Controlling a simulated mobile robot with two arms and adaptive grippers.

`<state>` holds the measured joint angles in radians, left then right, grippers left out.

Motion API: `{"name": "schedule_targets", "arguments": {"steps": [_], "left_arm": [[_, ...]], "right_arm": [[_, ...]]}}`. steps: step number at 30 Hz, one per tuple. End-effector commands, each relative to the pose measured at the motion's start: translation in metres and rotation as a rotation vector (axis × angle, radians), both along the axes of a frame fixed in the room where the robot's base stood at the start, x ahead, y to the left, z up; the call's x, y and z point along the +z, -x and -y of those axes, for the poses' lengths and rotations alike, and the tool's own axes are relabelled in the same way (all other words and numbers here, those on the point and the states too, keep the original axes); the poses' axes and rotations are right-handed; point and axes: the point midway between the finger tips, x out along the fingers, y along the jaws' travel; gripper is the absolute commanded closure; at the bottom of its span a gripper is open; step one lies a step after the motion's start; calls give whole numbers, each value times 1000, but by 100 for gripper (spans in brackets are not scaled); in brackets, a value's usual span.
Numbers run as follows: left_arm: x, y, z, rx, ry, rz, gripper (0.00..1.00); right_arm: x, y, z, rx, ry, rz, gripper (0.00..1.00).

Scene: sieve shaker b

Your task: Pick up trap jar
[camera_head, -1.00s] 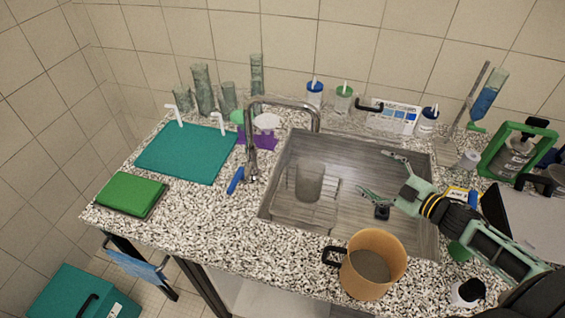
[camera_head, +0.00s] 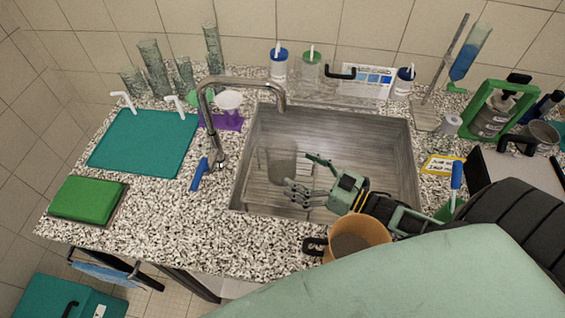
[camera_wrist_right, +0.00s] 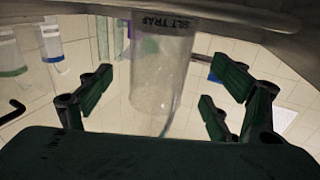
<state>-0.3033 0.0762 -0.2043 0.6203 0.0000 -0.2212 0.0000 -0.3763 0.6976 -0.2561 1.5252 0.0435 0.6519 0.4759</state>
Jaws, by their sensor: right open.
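The trap jar (camera_head: 282,163) is a clear, see-through cylinder standing in the sink on the left. In the right wrist view the jar (camera_wrist_right: 160,75) carries the dark lettering "SILT TRAP" and lies ahead, between the spread fingers. My right gripper (camera_head: 302,177) is open in the sink, just right of the jar, with its fingers pointing left toward it. The open fingers also show in the right wrist view (camera_wrist_right: 158,95). I cannot tell whether any finger touches the jar. My left gripper is not in view.
The grey sink (camera_head: 390,150) has a tall faucet (camera_head: 213,110) at its left edge. A tan mug (camera_head: 358,238) stands at the front rim, close under my right arm. A teal mat (camera_head: 143,145) and green box (camera_head: 87,200) lie left. Bottles line the back.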

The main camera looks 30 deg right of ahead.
Motion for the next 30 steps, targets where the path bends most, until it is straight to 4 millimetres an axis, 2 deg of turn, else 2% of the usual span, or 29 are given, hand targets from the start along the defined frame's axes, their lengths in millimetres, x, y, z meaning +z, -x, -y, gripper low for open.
{"name": "schedule_targets", "arguments": {"steps": [5,12,22,30], "left_arm": [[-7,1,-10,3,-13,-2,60],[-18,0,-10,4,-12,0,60],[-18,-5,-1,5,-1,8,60],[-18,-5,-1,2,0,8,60]], "right_arm": [[0,-19,-11,2,2,4,17],[2,-49,-27,1,2,2,17],[3,-55,-31,0,4,0,17],[3,-54,-30,0,4,0,40]]}}
